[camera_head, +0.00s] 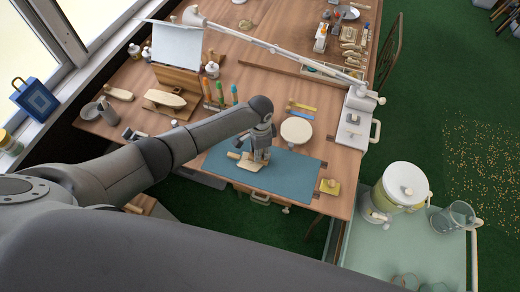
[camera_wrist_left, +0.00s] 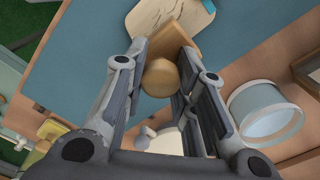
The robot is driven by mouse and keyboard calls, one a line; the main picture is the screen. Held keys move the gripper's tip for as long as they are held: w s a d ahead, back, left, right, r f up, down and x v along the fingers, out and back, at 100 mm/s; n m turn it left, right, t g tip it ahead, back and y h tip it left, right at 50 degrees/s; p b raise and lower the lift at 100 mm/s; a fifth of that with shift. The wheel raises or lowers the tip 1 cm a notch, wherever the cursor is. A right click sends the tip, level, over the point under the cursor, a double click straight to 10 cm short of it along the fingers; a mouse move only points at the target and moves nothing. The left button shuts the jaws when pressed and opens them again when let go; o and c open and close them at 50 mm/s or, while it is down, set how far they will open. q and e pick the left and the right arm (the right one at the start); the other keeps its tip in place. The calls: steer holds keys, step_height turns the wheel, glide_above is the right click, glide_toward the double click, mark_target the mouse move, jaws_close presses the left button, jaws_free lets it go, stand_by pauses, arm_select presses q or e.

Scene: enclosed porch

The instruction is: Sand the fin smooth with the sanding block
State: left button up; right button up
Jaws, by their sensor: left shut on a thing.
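My left gripper (camera_head: 258,158) points down over the blue-green mat (camera_head: 297,171) on the workbench. In the left wrist view its fingers (camera_wrist_left: 160,82) are shut on the round wooden knob of the sanding block (camera_wrist_left: 182,39). The flat tan base of the block lies beyond the knob. A pale wooden piece with dark grain lines, apparently the fin (camera_wrist_left: 150,16), lies at the top of that view, partly covered by the block. I cannot tell whether the block touches it. In the head view the gripper hides part of both. My right gripper is not in view.
Bottles, colored-handled tools and a wooden boat-shaped piece (camera_head: 165,98) stand behind. A white lamp arm (camera_head: 290,55) spans the bench. A drink dispenser (camera_head: 400,187) stands at right.

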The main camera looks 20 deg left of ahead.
arm_select(q)
steer(key=shift+f+b, duration=0.4)
steer(key=shift+f, duration=0.2)
